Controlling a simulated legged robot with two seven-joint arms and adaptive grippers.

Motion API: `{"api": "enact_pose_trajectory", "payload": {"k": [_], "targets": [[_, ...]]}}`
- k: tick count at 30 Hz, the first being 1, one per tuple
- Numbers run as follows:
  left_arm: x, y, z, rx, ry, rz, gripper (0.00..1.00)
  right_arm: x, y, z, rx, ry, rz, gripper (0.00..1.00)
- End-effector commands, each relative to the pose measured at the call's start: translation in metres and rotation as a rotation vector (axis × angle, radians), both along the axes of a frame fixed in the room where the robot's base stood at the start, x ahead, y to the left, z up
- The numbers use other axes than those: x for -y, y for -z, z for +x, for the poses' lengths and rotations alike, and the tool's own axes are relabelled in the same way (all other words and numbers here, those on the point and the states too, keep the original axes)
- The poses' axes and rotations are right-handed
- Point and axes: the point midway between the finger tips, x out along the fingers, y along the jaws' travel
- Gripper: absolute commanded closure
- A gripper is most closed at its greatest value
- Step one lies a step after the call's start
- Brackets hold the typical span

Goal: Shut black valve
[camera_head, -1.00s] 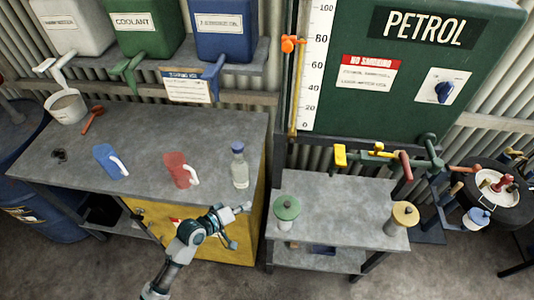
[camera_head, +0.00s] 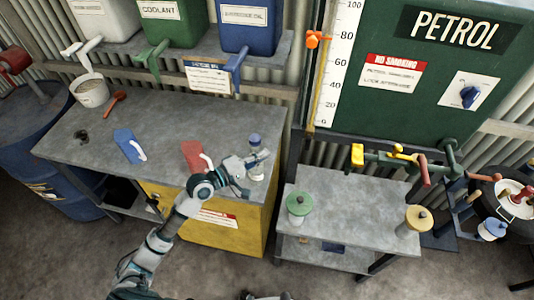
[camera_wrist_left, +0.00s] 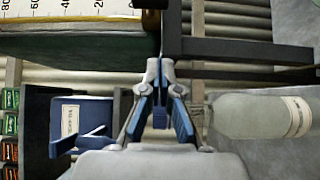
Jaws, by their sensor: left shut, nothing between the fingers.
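I cannot make out a clearly black valve in these views. The green petrol tank (camera_head: 400,110) has a dark blue knob (camera_head: 469,96) on a white plate. Below the tank, a pipe carries a yellow fitting (camera_head: 357,156) and a red handle (camera_head: 424,172). My left gripper (camera_head: 252,166) is shut and empty above the left bench's right end, beside the clear bottle (camera_head: 256,150). In the left wrist view, its closed fingers (camera_wrist_left: 160,68) show with the bottle (camera_wrist_left: 255,115) to their right.
The left bench (camera_head: 100,150) holds a blue jug (camera_head: 127,145) and a red jug (camera_head: 194,154). The lower grey table (camera_head: 345,205) bears a green-lidded jar (camera_head: 299,205) and a yellow-lidded jar (camera_head: 415,220). Between them, its top is clear. A blue drum (camera_head: 35,130) stands at left.

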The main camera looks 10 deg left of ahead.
Motion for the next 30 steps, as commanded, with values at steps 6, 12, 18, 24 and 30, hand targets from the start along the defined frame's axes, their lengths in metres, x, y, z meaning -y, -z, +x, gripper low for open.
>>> {"api": "enact_pose_trajectory", "payload": {"k": [6,12,18,24,30], "targets": [[0.035,-0.003,0.034,0.001,0.001,-0.002,1.00,0.003,-0.012,0.001,0.001,-0.001,-0.004,0.60],[0.066,-0.003,0.053,0.000,0.002,-0.003,1.00,0.007,-0.022,0.001,0.002,-0.001,-0.009,0.60],[0.088,-0.002,0.052,0.001,0.001,-0.001,1.00,0.010,-0.029,0.002,0.003,-0.001,-0.012,0.60],[0.093,0.000,0.053,0.001,0.000,0.002,1.00,0.010,-0.030,0.002,0.003,0.000,-0.012,0.60],[0.093,0.000,0.052,0.001,0.000,0.001,1.00,0.010,-0.030,0.002,0.003,0.000,-0.012,0.60]]}}
